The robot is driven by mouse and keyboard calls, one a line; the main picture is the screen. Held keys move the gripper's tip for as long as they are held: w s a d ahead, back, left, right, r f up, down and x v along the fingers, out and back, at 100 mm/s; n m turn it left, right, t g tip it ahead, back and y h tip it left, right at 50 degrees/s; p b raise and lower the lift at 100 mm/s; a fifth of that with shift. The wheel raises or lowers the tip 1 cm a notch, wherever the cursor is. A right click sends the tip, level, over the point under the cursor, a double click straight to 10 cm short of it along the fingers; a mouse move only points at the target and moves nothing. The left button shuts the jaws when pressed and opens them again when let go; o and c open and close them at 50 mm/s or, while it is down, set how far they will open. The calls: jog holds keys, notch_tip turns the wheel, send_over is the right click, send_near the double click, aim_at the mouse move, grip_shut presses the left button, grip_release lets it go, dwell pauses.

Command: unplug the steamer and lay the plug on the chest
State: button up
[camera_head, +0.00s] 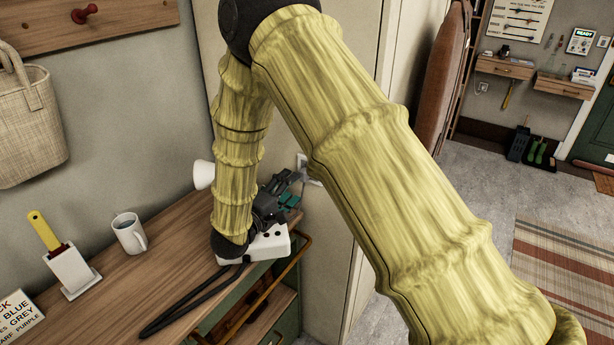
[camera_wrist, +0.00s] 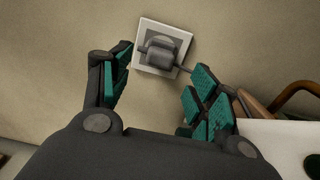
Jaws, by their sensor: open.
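The dark grey plug (camera_wrist: 166,50) sits in a white wall socket (camera_wrist: 143,62) in the wrist view. In the head view the socket plate (camera_head: 302,162) shows on the wall beyond the chest; the plug is hard to make out there. My gripper (camera_head: 287,190) is open, its teal-padded fingers (camera_wrist: 163,72) on either side of the plug's lower end, not visibly closed on it. The white steamer body (camera_head: 268,244) stands on the wooden chest (camera_head: 150,272), partly hidden by my arm. Its white side also shows in the wrist view (camera_wrist: 275,145).
A dark hose or cord (camera_head: 185,308) loops over the chest top. A white mug (camera_head: 129,234), a yellow-handled brush in a holder (camera_head: 68,271) and a lettered card (camera_head: 14,318) stand to the left.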

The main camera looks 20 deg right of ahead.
aim_at(302, 178)
jog(key=x, duration=0.5)
jog(key=shift+r, duration=0.1)
jog(key=shift+x, duration=1.05)
jog(key=shift+p, duration=0.8)
dwell(0.5)
jog(key=c, duration=1.3)
grip_shut()
jog(key=shift+s+a, duration=0.1)
jog(key=shift+a, duration=0.1)
jog(key=shift+p+v, duration=1.1)
jog(key=shift+v, duration=1.65)
